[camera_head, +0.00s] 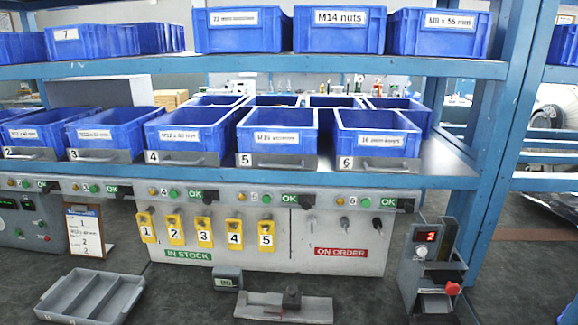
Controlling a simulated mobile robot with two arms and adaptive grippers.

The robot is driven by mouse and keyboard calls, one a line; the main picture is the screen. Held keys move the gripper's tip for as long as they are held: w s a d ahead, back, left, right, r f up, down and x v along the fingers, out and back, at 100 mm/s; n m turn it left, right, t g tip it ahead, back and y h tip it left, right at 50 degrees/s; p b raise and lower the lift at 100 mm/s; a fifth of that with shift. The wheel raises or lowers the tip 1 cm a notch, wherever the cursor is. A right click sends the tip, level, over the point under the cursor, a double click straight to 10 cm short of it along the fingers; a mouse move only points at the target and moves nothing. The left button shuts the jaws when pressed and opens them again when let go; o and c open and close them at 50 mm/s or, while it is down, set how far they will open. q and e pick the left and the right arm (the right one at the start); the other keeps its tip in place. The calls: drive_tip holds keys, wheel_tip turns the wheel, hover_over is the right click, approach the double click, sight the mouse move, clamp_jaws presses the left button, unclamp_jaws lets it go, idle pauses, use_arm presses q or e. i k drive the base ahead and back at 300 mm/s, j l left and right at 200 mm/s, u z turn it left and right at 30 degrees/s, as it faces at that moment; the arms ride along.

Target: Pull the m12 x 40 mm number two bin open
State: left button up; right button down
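The number two bin (30,122) is a blue open-topped bin at the far left of the middle shelf. Its white label appears to read M12 x 40 mm, though the print is small. A grey front plate (28,154) below it carries the number 2 and a handle. The bin's front lines up with those of the neighbouring bins, and its left side is close to the picture edge. Its contents are hard to make out. Neither of my grippers shows in this view.
Blue bins numbered 3 (105,122) to 6 (378,123) stand to the right. An upper blue shelf (270,65) runs above. Below are the panel with yellow numbered tags (175,228), a card stand (86,230), a grey tray (92,297) and a red-button box (432,270).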

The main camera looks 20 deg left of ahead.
sight(42, 136)
drive_tip(key=u, duration=2.25)
drive_tip(key=i+j+u, duration=0.3)
drive_tip(key=i, duration=0.2)
